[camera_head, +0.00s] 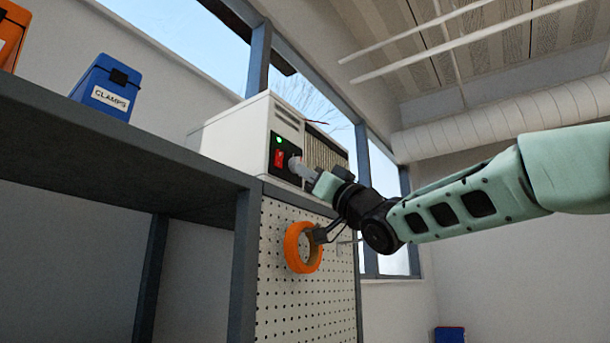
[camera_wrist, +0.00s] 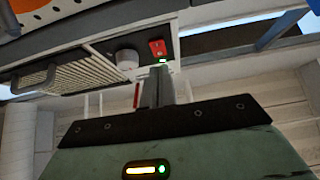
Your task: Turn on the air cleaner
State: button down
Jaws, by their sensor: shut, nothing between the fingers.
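The air cleaner (camera_head: 232,128) is a white box with side vents and a front grille, standing on the shelf top. Its black control panel (camera_head: 287,145) carries a red switch (camera_head: 278,158), a lit green light (camera_head: 279,140) and a pale round knob, partly hidden by my gripper in the head view. In the wrist view, the red switch (camera_wrist: 157,47), green light (camera_wrist: 163,61) and knob (camera_wrist: 127,57) show just beyond my fingertips. My gripper (camera_head: 300,168) is shut and empty, pointing at the panel. It also shows in the wrist view (camera_wrist: 156,72). I cannot tell whether it touches the panel.
An orange ring (camera_head: 303,247) hangs on the pegboard (camera_head: 285,305) below the air cleaner, close under my wrist. A blue bin labelled CLAMPS (camera_head: 107,88) and an orange bin (camera_head: 10,38) stand on the shelf at left. The space at right is open.

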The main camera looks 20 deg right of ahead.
jog(key=w+f+b+v, duration=0.1)
jog(key=b+v, duration=0.3)
jog(key=v, duration=0.3)
jog(key=shift+s+f, duration=0.25)
jog(key=shift+f, duration=0.05)
